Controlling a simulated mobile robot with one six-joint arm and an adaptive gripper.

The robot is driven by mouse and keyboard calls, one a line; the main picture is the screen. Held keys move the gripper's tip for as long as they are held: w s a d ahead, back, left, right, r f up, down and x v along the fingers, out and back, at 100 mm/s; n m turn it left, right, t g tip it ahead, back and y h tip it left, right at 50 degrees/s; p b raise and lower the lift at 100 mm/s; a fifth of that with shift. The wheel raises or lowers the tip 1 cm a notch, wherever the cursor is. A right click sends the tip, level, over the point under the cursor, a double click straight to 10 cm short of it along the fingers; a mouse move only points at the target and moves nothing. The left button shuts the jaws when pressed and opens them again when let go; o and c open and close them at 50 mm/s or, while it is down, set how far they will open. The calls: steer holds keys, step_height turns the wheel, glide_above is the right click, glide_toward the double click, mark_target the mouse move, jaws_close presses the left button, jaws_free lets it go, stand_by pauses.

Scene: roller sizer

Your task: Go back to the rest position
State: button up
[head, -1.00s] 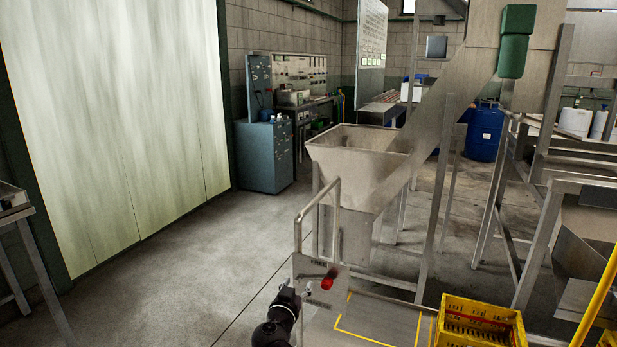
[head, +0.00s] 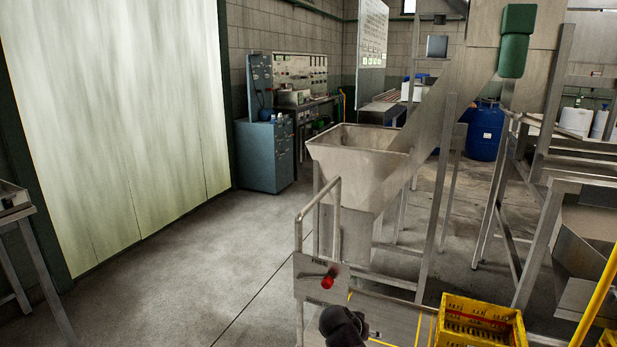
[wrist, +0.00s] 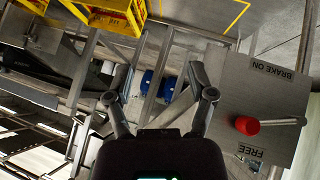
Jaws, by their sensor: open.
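My gripper (wrist: 160,72) is open and empty in the wrist view, its two fingers spread apart. A dark part of my arm (head: 343,326) shows at the bottom of the head view, just below the control plate (head: 308,267). The gripper's fingers cannot be made out there. The plate (wrist: 287,95) fills the right of the wrist view and carries the labels BRAKE ON and FREE. A red knob (wrist: 247,126) on a short rod stands at the plate, to the right of my fingers and apart from them. In the head view the red knob (head: 327,282) is just above my arm.
A bent metal rail (head: 318,205) rises behind the plate. A steel hopper (head: 355,160) and frame legs (head: 436,200) stand beyond it. A yellow crate (head: 482,318) is on the right. The floor (head: 190,270) to the left is clear.

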steer(key=s+d+f+n+g+y, duration=0.2)
steer(key=s+f+n+g+y, duration=0.3)
steer(key=s, duration=0.3)
step_height(320, 180, up, 24)
steer(key=m+y+p, duration=0.1)
steer(key=p, duration=2.3)
steer(key=shift+r+g, duration=0.25)
steer(key=shift+g, duration=0.15)
stand_by(0.6)
